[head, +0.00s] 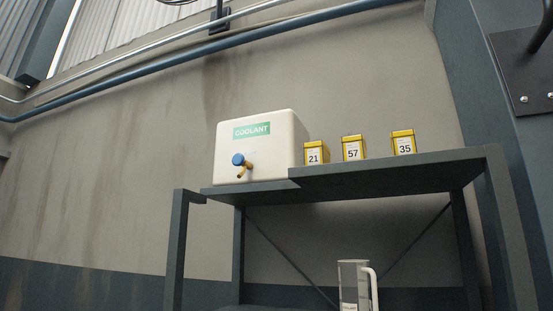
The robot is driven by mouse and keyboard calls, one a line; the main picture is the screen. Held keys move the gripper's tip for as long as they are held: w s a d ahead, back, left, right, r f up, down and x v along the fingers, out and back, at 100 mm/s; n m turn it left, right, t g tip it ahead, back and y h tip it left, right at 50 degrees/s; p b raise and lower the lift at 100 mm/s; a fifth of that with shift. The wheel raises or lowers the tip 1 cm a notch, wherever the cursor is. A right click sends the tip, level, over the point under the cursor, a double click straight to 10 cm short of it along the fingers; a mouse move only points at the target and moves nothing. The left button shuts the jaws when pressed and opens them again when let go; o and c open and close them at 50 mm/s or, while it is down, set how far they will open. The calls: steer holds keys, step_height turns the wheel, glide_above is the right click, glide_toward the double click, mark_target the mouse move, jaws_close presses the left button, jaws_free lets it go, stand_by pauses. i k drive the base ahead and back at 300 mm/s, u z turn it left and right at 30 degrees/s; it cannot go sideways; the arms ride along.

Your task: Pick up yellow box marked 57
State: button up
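The yellow box marked 57 (353,148) stands upright on the top of a dark metal shelf (400,172) in the head view. It is the middle one of three similar yellow boxes with white number labels. The box marked 21 (315,153) stands to its left, close to the coolant tank. The box marked 35 (403,143) stands to its right, with a wider gap between. My gripper is not in the head view, so its state and place do not show.
A cream coolant tank (262,146) with a blue-handled tap (240,161) sits at the left of the shelf top. A clear jug (354,285) with a white handle stands below. Shelf posts and a dark column (500,110) bound the right side.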

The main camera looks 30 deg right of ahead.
mark_target(354, 147)
steer(key=u, duration=1.2)
steer(key=i, duration=1.15)
steer(key=z, duration=2.9)
